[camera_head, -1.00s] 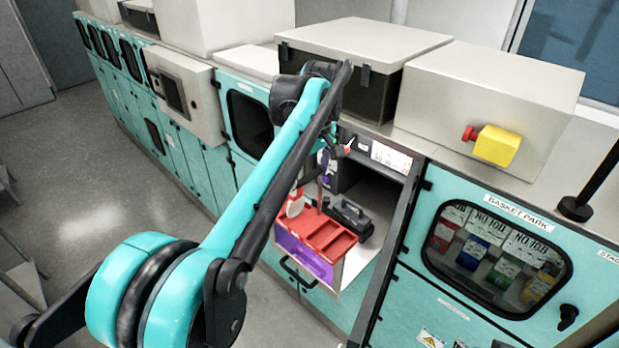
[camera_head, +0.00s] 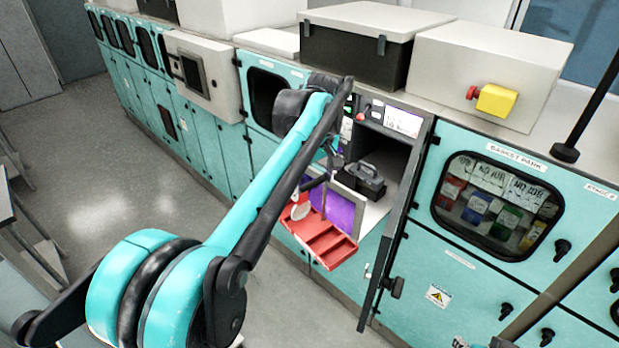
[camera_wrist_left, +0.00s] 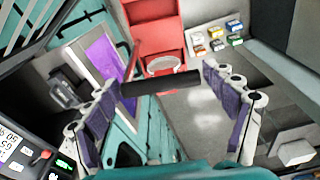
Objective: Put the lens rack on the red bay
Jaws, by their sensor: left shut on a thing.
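A red compartmented rack (camera_head: 325,240), which I take to be the lens rack, hangs in front of the open cabinet. A round pale disc (camera_head: 300,211) shows at its left side. In the left wrist view the red rack (camera_wrist_left: 152,14) runs up from below a black bar (camera_wrist_left: 160,83). My left gripper (camera_wrist_left: 160,92) is shut on that bar, one finger at each end. In the head view the arm partly hides this gripper (camera_head: 318,180). I cannot pick out the red bay with certainty.
The cabinet door (camera_head: 400,225) stands open at the right. A closed window (camera_head: 495,203) marked BASKET PARK shows coloured blocks.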

